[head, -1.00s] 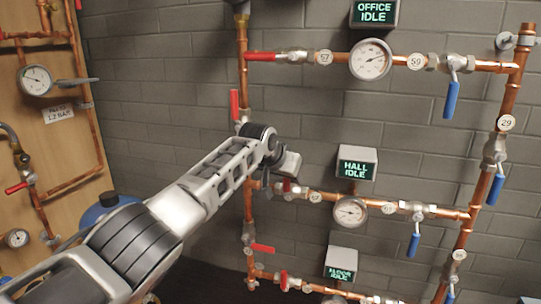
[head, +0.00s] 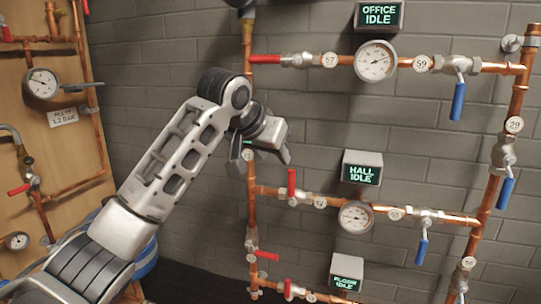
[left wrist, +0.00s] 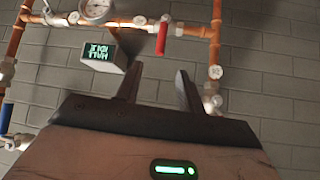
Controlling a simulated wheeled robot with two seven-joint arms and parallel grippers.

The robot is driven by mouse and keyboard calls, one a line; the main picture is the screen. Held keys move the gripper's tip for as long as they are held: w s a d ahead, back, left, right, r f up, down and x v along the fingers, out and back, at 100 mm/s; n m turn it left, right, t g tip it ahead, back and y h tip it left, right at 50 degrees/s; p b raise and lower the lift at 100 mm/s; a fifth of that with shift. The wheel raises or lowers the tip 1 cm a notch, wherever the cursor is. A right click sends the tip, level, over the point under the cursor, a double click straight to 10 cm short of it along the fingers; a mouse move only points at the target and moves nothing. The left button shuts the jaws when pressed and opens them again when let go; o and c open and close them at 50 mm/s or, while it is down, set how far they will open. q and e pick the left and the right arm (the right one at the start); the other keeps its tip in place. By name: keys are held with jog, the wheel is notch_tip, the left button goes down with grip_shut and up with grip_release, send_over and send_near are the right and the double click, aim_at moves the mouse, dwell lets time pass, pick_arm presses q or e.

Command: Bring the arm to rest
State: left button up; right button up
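My left arm (head: 170,165) reaches up from the lower left in the head view. Its gripper (head: 261,166) is in front of the left vertical copper pipe, above and left of the hall branch. In the left wrist view the gripper's two fingers (left wrist: 158,69) stand apart with nothing between them. Beyond them, upside down, are the hall sign (left wrist: 100,52) and a red lever (left wrist: 161,38). In the head view the hall red lever (head: 292,182) stands upright, clear of the gripper. My right gripper is not in view.
Copper pipework with gauges, blue levers and the office sign (head: 379,15), hall sign (head: 362,168) and floor sign (head: 347,272) runs along the grey block wall. A wooden panel (head: 60,150) with more pipes is at the left. A blue tank (head: 146,257) is partly hidden behind my arm.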

pick_arm(q)
jog(key=shift+s+r, duration=0.1)
jog(key=s+a+f+n, duration=0.1)
jog(key=s+f, duration=0.2)
jog(key=f, duration=0.8)
jog(key=s+a+f+t+h, duration=0.1)
jog(key=s+f, duration=0.3)
jog(key=f, duration=0.6)
jog(key=s+a+f+n, duration=0.1)
jog(key=s+f, duration=0.2)
jog(key=f, duration=0.8)
jog(key=s+a+f, duration=0.2)
jog(key=s+f, duration=0.1)
jog(key=s, duration=0.4)
jog(key=s+a+f+y, duration=0.1)
jog(key=s+a+f, duration=0.2)
jog(key=s, duration=0.5)
jog(key=s+a+f+t+y, duration=0.1)
jog(key=s+f, duration=0.3)
jog(key=s, duration=0.4)
jog(key=shift+a+f+n, duration=0.3)
jog(key=shift+a+f, duration=0.05)
jog(key=shift+a, duration=0.5)
jog(key=shift+s, duration=0.1)
